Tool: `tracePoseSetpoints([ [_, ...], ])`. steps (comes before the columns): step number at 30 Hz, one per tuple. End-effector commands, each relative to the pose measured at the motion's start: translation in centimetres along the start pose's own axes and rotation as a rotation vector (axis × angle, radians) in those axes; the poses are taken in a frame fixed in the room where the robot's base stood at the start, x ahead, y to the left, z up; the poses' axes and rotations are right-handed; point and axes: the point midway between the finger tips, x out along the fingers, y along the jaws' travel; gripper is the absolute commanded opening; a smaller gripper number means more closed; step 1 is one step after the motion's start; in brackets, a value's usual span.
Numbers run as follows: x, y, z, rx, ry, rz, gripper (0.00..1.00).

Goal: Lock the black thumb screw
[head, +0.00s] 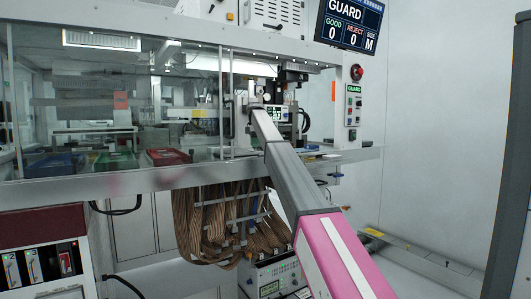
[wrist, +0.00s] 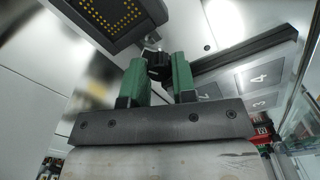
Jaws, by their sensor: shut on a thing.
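The black thumb screw (wrist: 159,66) shows in the wrist view between the two green fingers of my gripper (wrist: 157,72). The fingers are shut on its knob, one on each side. The screw sits just below the edge of a dark block with rows of yellow dots (wrist: 120,18). In the head view my arm reaches into the machine's opening, and the gripper and screw are too small or hidden there to make out.
Numbered plates (wrist: 258,76) lie right of the gripper, beside a dark rail (wrist: 245,52). In the head view, glass panels (head: 190,110) stand left of the opening, with green and red trays (head: 168,156) behind them. A control panel (head: 353,107) stands right of it. Brown cables (head: 225,220) hang below.

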Motion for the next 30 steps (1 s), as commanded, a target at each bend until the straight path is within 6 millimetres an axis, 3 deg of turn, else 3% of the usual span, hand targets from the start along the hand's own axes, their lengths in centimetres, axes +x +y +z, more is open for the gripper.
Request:
tracePoseSetpoints([
  [4, -0.02, 0.01, 0.00, 0.098, 0.000, 0.000, 0.09],
  [14, -0.02, 0.01, 0.00, 0.119, 0.000, 0.000, 0.09],
  [24, -0.02, 0.01, 0.00, 0.361, 0.000, 0.000, 0.09],
  [30, -0.03, 0.01, 0.00, 0.374, 0.000, 0.000, 0.09],
])
